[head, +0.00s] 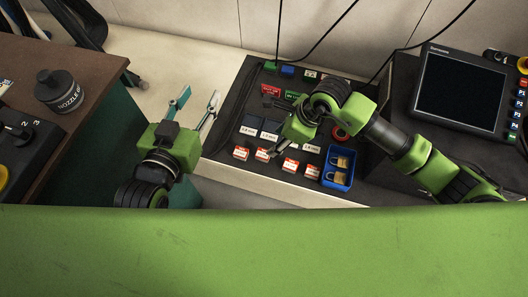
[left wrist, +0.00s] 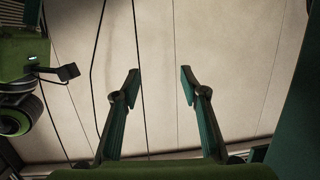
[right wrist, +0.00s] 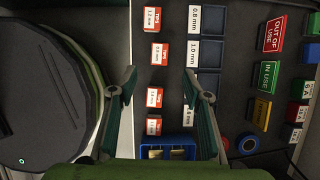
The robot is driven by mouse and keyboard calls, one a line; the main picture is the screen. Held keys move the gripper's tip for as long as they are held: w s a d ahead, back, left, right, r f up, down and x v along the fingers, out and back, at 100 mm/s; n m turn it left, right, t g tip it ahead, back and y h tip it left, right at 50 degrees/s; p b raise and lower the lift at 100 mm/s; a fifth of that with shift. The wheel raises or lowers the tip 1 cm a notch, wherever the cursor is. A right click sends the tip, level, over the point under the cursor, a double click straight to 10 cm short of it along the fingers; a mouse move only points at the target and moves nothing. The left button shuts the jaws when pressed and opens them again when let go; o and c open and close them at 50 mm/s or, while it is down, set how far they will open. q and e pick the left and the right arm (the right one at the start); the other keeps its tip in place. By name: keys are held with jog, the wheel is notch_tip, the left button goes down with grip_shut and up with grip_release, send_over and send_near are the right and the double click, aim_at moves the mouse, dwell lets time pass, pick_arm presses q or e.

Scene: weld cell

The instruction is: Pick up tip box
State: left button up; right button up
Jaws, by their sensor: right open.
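Several small red-and-white boxes, likely the tip boxes, stand in a row at the front of the dark bench. In the head view one (head: 240,154) is at the left end and another (head: 312,172) is near the blue tray. The right wrist view shows them in a column, with readable labels such as 1.2 mm (right wrist: 151,20). My right gripper (right wrist: 159,78) is open and empty above the row; two boxes (right wrist: 154,97) appear between its fingers.
Dark labelled bins (right wrist: 207,54) lie behind the boxes. A blue tray (head: 328,182) holds brass padlocks. A monitor (head: 461,90) is right; a brown table with a nozzle jar (head: 60,92) is left.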

jog(key=b, duration=0.2)
send_over(264, 153)
jog(key=d, duration=0.2)
jog(key=f, duration=0.3)
jog(key=s+f, duration=0.1)
jog(key=f, duration=0.1)
jog(key=shift+a+f, duration=0.1)
jog(key=shift+f, duration=0.4)
jog(key=b+x, duration=0.2)
jog(key=x, duration=0.2)
jog(key=shift+f, duration=0.5)
pick_arm(q)
jog(key=s+r+t+h, duration=0.2)
jog(key=r+t, duration=0.3)
jog(key=r, duration=0.4)
jog(key=s+d+r+t+h, duration=0.1)
jog(key=s+r+t, duration=0.2)
jog(key=r+t, duration=0.3)
notch_tip(264, 153, up, 5)
jog(key=shift+s+f+h, duration=0.2)
jog(key=shift+s+h, duration=0.05)
jog(key=shift+h, duration=0.15)
pick_arm(e)
jog(key=shift+w, duration=0.1)
jog(key=c, duration=1.2)
